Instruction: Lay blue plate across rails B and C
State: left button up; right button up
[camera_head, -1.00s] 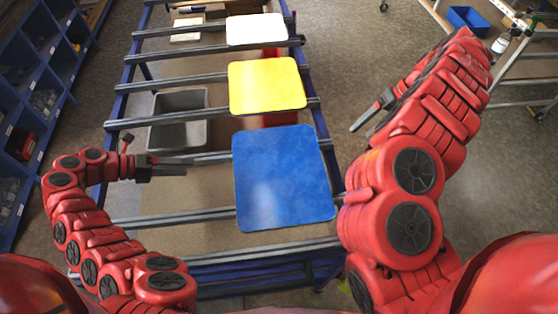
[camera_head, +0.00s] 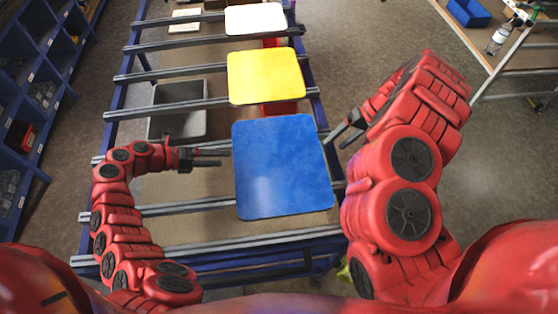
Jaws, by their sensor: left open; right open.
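The blue plate (camera_head: 283,168) is a large square with rounded corners. It lies flat across metal rails at the near part of the frame table, and it hides parts of them. The rails run left to right, one (camera_head: 155,211) showing left of the plate's near part; I cannot read any letters on them. My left gripper (camera_head: 222,157) is open and empty, its fingers just left of the plate's left edge. My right gripper (camera_head: 342,138) is open and empty, near the plate's upper right side and apart from it.
A yellow plate (camera_head: 265,77) and a white plate (camera_head: 255,19) lie on rails farther back. A grey bin (camera_head: 178,112) sits beneath the rails. Blue shelving (camera_head: 40,95) stands at left. A workbench with a blue bin (camera_head: 468,12) is at upper right. The floor at right is clear.

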aim_at(237, 159)
pick_arm(q)
jog(key=x, duration=0.6)
jog(key=shift+d, duration=0.15)
pick_arm(e)
jog(key=x, duration=0.6)
jog(key=shift+f, duration=0.15)
pick_arm(q)
jog(key=c, duration=1.1)
pick_arm(e)
jog(key=shift+s, duration=0.1)
grip_shut()
pick_arm(q)
grip_shut()
